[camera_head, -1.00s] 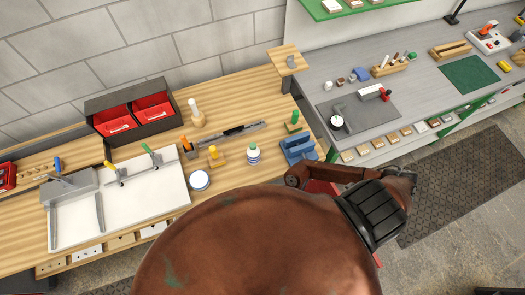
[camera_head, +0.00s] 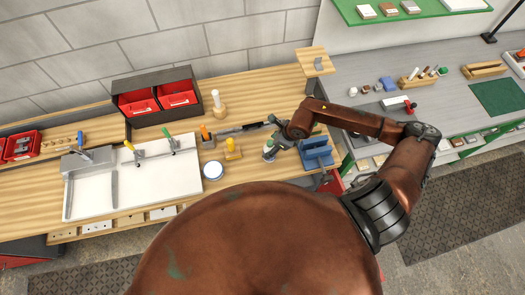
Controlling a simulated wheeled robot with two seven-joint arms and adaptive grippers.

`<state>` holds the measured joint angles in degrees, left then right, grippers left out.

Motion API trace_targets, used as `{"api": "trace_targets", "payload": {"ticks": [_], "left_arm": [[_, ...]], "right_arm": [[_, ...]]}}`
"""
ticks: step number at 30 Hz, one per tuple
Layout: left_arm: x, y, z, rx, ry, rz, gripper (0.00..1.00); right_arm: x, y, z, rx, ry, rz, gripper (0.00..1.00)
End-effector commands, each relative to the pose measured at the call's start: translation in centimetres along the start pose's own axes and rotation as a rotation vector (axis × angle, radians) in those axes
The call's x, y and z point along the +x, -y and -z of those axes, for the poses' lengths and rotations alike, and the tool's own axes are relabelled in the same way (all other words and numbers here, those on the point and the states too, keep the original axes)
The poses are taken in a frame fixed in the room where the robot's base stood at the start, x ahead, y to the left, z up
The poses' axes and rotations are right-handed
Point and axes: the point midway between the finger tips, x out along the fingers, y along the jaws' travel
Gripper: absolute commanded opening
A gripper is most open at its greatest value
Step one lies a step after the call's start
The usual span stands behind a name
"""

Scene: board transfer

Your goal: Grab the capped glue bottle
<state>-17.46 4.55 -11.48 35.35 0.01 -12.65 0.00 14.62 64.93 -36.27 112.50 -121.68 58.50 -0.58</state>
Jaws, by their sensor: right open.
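The glue bottle (camera_head: 268,149) is small and white with a green cap. It stands upright on the wooden bench (camera_head: 250,92), right of the round white tin (camera_head: 213,171). My right arm reaches in from the right over the bench. My right gripper (camera_head: 271,143) is open, close beside the bottle's top on its right side. The gripper is small and dark here, so I cannot tell whether its fingers touch the bottle. My left gripper is not in view.
A blue holder (camera_head: 316,153) stands just right of the bottle. A yellow-topped piece (camera_head: 233,149) stands to its left, and a dark-and-grey bar (camera_head: 240,131) lies behind. Red bins (camera_head: 158,102) and a white board (camera_head: 140,175) are further left. A grey bench (camera_head: 450,95) is at right.

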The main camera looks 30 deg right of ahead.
Motion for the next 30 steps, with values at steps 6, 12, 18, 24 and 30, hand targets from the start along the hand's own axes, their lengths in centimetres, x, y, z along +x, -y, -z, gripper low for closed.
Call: {"api": "trace_targets", "payload": {"ticks": [6,12,18,24,30], "left_arm": [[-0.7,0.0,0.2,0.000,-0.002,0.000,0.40],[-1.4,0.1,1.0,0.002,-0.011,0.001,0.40],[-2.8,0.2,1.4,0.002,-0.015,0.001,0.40],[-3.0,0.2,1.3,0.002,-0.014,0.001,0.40],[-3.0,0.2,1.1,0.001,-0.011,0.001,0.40]], "right_arm": [[1.6,0.0,0.9,0.063,-0.007,-0.008,0.63],[3.5,0.2,0.8,0.060,-0.008,-0.008,0.63],[6.2,0.7,0.8,0.060,-0.007,-0.009,0.63],[8.0,0.7,0.9,0.057,-0.007,-0.008,0.63],[8.1,0.7,1.0,0.055,-0.007,-0.007,0.63]]}}
